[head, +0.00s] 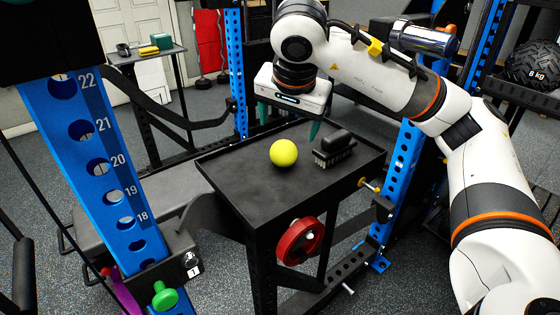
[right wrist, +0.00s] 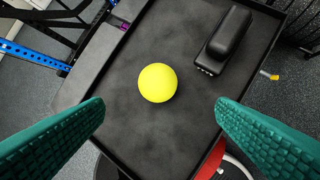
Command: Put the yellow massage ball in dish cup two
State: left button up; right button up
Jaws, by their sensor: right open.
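The yellow massage ball (head: 284,153) rests on a black rimmed tray (head: 245,188) in the head view, left of a black brush. In the right wrist view the ball (right wrist: 157,83) lies near the middle of the tray (right wrist: 140,135). My right gripper (head: 289,118) is open and empty above the tray, on its far side. Its two green fingers show in the right wrist view (right wrist: 160,110), wide apart, with the ball between and ahead of their tips. I cannot make out dish cup two in either view. My left gripper is not in view.
The black brush (head: 334,149) lies beside the ball; it also shows in the right wrist view (right wrist: 224,40). Blue rack posts (head: 95,160) stand left and right of the tray. A small table (head: 146,54) with yellow and green things stands far left. A heavy ball (head: 533,66) sits far right.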

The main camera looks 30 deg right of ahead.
aim_at(284, 146)
jog(key=x, duration=0.7)
jog(key=b+x, duration=0.1)
jog(key=x, duration=0.2)
jog(key=shift+w+r, duration=0.1)
jog(key=shift+w, duration=0.15)
jog(key=shift+d, duration=0.1)
jog(key=c, duration=1.1)
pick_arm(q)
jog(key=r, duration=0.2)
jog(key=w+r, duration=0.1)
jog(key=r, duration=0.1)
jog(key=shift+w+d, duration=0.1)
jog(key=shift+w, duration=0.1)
pick_arm(e)
jog(key=shift+c, duration=0.5)
